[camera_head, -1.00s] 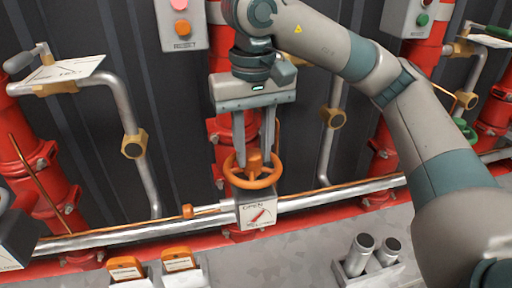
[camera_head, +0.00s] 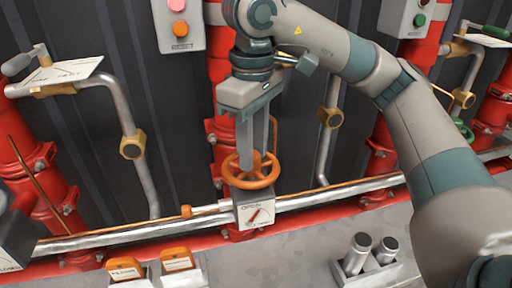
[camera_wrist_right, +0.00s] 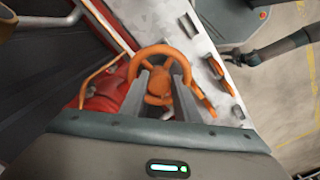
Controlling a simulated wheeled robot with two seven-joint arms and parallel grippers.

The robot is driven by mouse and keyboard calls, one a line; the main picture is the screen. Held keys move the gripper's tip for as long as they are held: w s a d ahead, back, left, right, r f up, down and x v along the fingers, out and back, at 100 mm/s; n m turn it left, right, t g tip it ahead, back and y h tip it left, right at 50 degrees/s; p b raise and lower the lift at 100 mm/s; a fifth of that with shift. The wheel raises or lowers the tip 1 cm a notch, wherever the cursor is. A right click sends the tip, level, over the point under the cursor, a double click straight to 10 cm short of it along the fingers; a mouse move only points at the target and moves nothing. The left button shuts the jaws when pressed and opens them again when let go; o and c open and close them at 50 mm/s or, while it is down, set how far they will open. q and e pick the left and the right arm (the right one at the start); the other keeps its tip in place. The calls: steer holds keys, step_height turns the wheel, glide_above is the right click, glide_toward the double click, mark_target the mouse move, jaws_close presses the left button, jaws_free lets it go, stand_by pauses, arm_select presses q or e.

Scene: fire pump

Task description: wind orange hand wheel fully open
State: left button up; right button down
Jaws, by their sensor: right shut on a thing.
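The orange hand wheel (camera_head: 250,172) sits on top of a white indicator box (camera_head: 256,210) marked OPEN at the top, with a red pointer, on the silver pipe. My right gripper (camera_head: 257,160) points down from above, its two fingers shut on the wheel. In the right wrist view the wheel (camera_wrist_right: 160,62) shows between and beyond the two fingers (camera_wrist_right: 161,82), which reach to its hub. The exact contact is partly hidden by the fingers.
A button box (camera_head: 180,24) hangs above left of the wheel. A silver pipe (camera_head: 130,145) and a red riser (camera_head: 222,130) stand behind. Orange-tagged holders (camera_head: 177,260) and two silver cylinders (camera_head: 357,253) stand in front on the grey ledge.

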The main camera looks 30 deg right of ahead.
steer(key=shift+w+a, duration=0.1)
steer(key=shift+a, duration=0.05)
steer(key=n, duration=0.4)
steer(key=shift+n, duration=0.3)
steer(key=n, duration=0.3)
steer(key=shift+n, duration=0.3)
